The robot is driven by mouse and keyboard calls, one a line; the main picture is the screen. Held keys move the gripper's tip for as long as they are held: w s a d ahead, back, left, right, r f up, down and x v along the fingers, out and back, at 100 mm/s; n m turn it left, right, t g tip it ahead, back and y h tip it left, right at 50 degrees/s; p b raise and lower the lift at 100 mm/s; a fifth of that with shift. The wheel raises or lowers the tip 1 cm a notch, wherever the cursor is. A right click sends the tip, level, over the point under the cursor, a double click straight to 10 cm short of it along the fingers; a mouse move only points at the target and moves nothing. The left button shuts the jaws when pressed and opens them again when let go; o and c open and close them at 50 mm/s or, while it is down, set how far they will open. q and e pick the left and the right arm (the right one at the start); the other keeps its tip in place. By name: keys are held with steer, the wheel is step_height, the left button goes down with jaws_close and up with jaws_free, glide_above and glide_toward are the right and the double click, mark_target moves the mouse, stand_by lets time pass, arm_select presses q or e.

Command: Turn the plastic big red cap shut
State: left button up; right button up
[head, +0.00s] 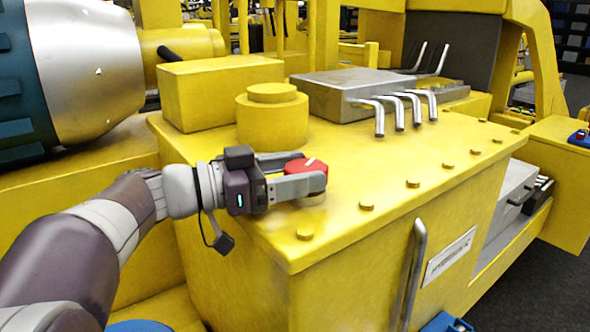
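The big red cap (308,166) sits near the front left corner of the yellow tank top (400,175). A short white mark shows on its top. My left gripper (304,172) reaches in from the left, with one finger behind the cap and one in front of it. The fingers lie close along the cap's sides; whether both press on it is hard to tell from here. The neck under the cap is mostly hidden by the front finger. My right gripper is not in view.
A round yellow filler (272,118) and a yellow box (215,90) stand behind the gripper. A grey block (345,92) with bent metal pipes (398,112) stands farther back. Low bolt heads (412,183) line the front edge. The tank top right of the cap is clear.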

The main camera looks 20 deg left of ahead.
arm_select(q)
steer(key=shift+w+a+r+m+g+h+p, duration=0.1)
steer(key=shift+r+m+g+h+p, duration=0.05)
steer(key=shift+m+g+h+p, duration=0.3)
steer(key=shift+w+r+m+g+h+p, duration=0.15)
steer(key=shift+m+g+h+p, duration=0.15)
steer(key=shift+g+p, duration=0.25)
steer(key=shift+f+m+g+h+p, duration=0.1)
steer(key=shift+m+g+h+p, duration=0.3)
steer(key=shift+g, duration=0.3)
steer(key=shift+f+m+g, duration=0.1)
steer(key=shift+m+g, duration=0.2)
steer(key=shift+m, duration=0.05)
steer(key=shift+f, duration=0.1)
steer(key=o, duration=1)
